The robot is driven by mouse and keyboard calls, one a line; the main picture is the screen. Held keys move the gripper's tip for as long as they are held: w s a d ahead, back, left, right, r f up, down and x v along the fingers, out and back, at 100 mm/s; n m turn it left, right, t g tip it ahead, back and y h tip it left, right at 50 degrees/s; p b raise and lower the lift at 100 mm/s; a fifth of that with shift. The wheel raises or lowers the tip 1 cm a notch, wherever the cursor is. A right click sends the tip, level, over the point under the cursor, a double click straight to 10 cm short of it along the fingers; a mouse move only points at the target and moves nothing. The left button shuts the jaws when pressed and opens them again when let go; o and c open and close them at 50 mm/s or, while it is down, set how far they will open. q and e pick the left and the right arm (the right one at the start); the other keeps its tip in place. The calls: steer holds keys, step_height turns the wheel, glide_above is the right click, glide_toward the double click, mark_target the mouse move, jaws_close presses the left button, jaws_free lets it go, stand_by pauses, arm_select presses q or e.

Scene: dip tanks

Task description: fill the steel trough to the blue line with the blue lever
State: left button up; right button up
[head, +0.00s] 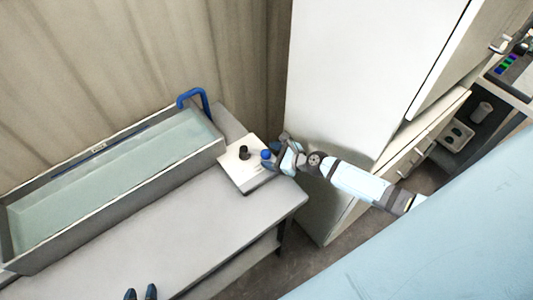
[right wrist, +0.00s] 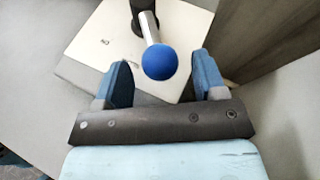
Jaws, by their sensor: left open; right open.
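The steel trough (head: 130,222) stands on the bench at the left and holds pale green water (head: 110,180). A blue line (head: 68,169) runs along its far wall; I cannot tell exactly how the water stands against it. The blue lever's ball knob (head: 266,154) sits on a white box (head: 243,175) to the right of the trough. My right gripper (head: 277,152) is at the ball. In the right wrist view the blue ball (right wrist: 159,62) shows between the open fingers of my right gripper (right wrist: 161,72). My left gripper (head: 140,292) is open and empty at the bottom edge.
A bent blue pipe (head: 194,98) rises at the trough's right end. The bench top (head: 190,225) before the trough is clear. A white cabinet (head: 345,80) stands behind my right arm.

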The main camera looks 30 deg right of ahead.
steer(key=shift+x, duration=1.1)
jaws_close()
